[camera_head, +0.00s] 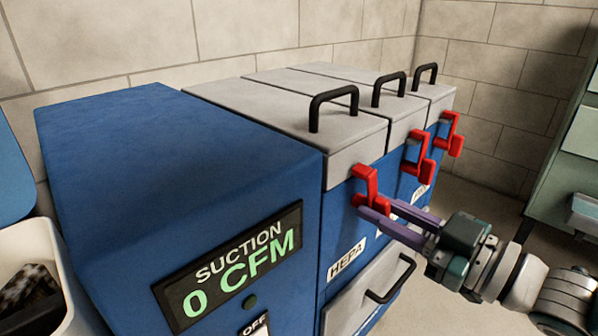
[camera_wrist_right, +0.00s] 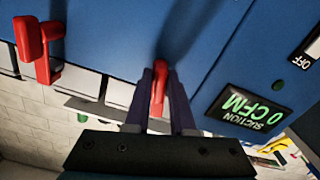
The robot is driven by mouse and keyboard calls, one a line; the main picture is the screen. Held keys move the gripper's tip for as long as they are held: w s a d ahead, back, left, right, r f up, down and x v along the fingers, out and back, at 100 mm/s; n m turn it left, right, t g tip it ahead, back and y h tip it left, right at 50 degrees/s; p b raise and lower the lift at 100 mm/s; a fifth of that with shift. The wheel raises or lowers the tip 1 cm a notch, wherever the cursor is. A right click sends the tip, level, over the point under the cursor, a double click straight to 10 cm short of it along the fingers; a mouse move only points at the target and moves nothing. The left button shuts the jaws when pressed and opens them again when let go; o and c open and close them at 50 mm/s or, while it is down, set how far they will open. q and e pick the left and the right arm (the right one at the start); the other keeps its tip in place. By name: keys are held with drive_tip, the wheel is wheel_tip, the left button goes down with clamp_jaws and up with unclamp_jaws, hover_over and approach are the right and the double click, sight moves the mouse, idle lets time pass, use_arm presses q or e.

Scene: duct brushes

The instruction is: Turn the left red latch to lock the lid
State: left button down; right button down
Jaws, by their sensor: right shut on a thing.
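The left red latch (camera_head: 365,182) is on the front of the blue machine, at the front edge of the nearest grey lid (camera_head: 270,112). It also shows in the wrist view (camera_wrist_right: 158,92), between my two purple fingers. My right gripper (camera_head: 378,208) reaches in from the right and is shut on the lower part of this latch. The lid lies flat, with a black arched handle on top. The fingers hide part of the latch's lower end. My left gripper is not in view.
A middle red latch (camera_head: 419,158) and a right red latch (camera_head: 450,134) sit farther along the same front. Below is a grey drawer (camera_head: 350,306) with a black handle. A panel (camera_head: 235,268) reads 0 CFM. A white bin (camera_head: 62,262) stands at left.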

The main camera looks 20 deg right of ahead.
drive_tip(key=shift+m, duration=1.6)
drive_tip(key=c, duration=0.9)
unclamp_jaws()
drive_tip(key=p+v, duration=0.2)
drive_tip(key=v, duration=0.8)
drive_tip(key=shift+w, duration=0.1)
